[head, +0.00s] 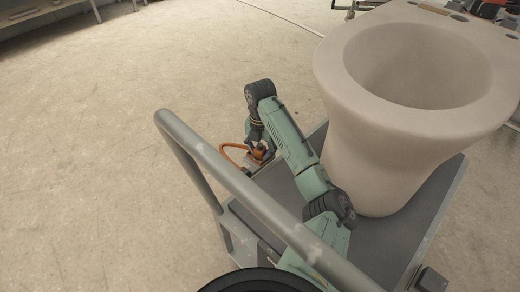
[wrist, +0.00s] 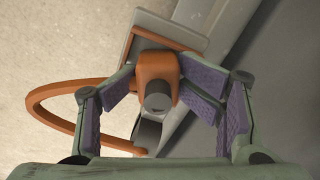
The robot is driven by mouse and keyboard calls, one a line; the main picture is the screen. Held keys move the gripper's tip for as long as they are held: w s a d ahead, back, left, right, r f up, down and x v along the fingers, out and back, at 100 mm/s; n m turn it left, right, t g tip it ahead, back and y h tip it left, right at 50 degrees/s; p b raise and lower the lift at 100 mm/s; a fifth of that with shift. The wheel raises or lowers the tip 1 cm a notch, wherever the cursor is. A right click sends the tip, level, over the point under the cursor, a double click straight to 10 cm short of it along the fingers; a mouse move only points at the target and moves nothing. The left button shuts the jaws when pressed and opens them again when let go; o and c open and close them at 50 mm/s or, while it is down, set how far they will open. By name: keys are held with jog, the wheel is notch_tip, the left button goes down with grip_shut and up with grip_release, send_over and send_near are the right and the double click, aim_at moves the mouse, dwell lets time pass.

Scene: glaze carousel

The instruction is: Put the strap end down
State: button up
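An orange strap (wrist: 42,105) makes a loop out to the left of my gripper in the wrist view. It also shows in the head view (head: 226,151). At its upper end is an orange block, the strap end (wrist: 157,68), with a grey round knob on its face. My gripper (wrist: 158,76) has its purple-padded fingers bent inward, with the tips against both sides of this block. In the head view my gripper (head: 259,149) is low at the cart's left edge. A grey metal piece (wrist: 148,132) lies below the knob. Whether the block touches the surface beneath is hidden.
A grey cart deck (head: 400,228) carries a large pale ceramic toilet bowl (head: 365,150) right of my arm. A thick grey handrail (head: 235,175) crosses in front. A grey, orange-edged plate (wrist: 165,30) lies behind the block. Open floor (head: 100,130) is at left.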

aim_at(260, 145)
jog(key=shift+a, duration=0.2)
notch_tip(260, 145, up, 9)
jog(key=shift+f, duration=0.1)
dwell(0.4)
jog(key=shift+d, duration=0.1)
